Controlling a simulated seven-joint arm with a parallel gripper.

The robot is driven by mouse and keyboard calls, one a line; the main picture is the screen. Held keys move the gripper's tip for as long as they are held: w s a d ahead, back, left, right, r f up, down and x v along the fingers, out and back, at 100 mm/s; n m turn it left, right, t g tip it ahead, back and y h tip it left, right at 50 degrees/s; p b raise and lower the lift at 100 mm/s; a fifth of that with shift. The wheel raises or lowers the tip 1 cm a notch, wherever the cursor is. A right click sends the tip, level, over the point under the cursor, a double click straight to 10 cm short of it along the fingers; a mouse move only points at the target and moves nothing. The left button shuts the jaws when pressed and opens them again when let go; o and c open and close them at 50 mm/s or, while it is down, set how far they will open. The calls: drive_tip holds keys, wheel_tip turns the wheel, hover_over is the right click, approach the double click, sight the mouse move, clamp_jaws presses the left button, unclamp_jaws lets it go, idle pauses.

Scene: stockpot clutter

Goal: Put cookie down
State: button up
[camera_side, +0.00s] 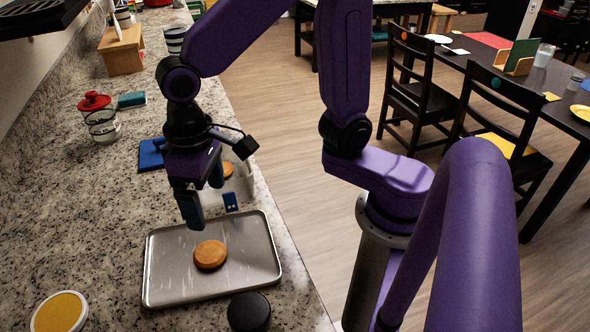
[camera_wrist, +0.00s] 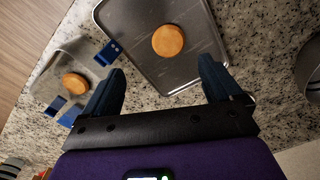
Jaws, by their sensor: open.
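A round golden-brown cookie (camera_side: 210,255) lies flat on a grey metal tray (camera_side: 165,290) on the counter. In the wrist view this cookie (camera_wrist: 168,40) is on the tray (camera_wrist: 130,50), beyond my fingertips. A second cookie (camera_wrist: 75,83) sits in a clear container with blue clips (camera_wrist: 45,88) beside the tray; in the side view this cookie (camera_side: 228,170) is partly hidden behind my gripper. My gripper (camera_side: 205,200) is open and empty, above the tray's far edge. Its two fingers are spread wide apart in the wrist view (camera_wrist: 160,85), touching neither cookie.
A dark round lid or jar (camera_side: 249,312) stands by the tray's near edge. A yellow-topped round dish (camera_side: 60,313) is at the lower left. A blue item (camera_side: 152,154) and a red-lidded glass jar (camera_side: 102,122) lie farther back. Counter left of the tray is clear.

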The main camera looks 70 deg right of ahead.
drive_tip(key=s+d+f+n, duration=0.1)
drive_tip(key=s+d+n, duration=0.8)
drive_tip(key=s+d, duration=0.4)
drive_tip(key=shift+s+d, duration=0.15)
drive_tip(key=shift+d, duration=0.35)
